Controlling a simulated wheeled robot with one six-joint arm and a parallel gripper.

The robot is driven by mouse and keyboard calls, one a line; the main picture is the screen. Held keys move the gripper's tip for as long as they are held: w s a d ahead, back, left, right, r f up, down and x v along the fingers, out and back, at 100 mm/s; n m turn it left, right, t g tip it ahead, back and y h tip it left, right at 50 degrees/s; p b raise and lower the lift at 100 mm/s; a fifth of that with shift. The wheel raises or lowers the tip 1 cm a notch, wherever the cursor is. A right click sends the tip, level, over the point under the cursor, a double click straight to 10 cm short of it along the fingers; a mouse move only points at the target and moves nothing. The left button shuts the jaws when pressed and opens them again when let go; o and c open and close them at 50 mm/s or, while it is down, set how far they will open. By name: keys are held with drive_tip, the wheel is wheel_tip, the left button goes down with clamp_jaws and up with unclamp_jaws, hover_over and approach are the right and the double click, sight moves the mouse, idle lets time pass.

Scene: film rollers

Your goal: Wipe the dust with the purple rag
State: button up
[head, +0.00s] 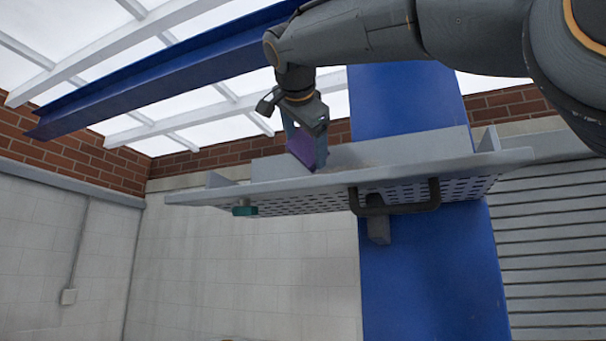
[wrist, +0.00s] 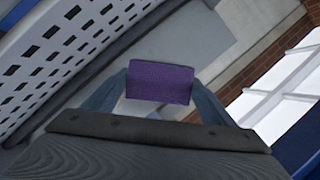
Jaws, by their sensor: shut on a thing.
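The purple rag (head: 305,150) is pinched in my gripper (head: 306,135), above the grey metal shelf (head: 215,194) on the blue column. In the head view the rag hangs slightly tilted, its lower tip at or just behind the shelf's front edge; I cannot tell whether it touches the surface. In the wrist view the rag (wrist: 160,82) shows as a flat purple rectangle between the two fingers. A faint brownish patch of dust (head: 372,163) lies on the shelf right of the rag; most of the shelf top is hidden by the low viewpoint.
The shelf has a raised back plate (head: 400,147) and end brackets (head: 488,139). A dark handle (head: 395,207) and a green-tipped part (head: 244,209) sit at its underside. The blue column (head: 425,270) stands behind. A blue beam (head: 160,72) crosses overhead. Space left of the shelf is free.

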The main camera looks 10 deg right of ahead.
sight(304, 158)
drive_tip(key=f+b, duration=0.1)
drive_tip(key=w+f+b, duration=0.1)
drive_tip(key=f, duration=0.1)
drive_tip(key=shift+w+d+r+p, duration=0.1)
drive_tip(key=shift+w+d+p, duration=0.5)
drive_tip(key=shift+w, duration=0.25)
drive_tip(key=shift+w+d+p, duration=0.35)
drive_tip(key=shift+w+d, duration=0.35)
drive_tip(key=shift+w, duration=0.15)
drive_tip(key=shift+w+d+p, duration=0.35)
drive_tip(key=shift+w+d, duration=0.1)
drive_tip(key=shift+w, duration=0.25)
drive_tip(key=shift+w+d, duration=0.55)
drive_tip(key=shift+w, duration=0.2)
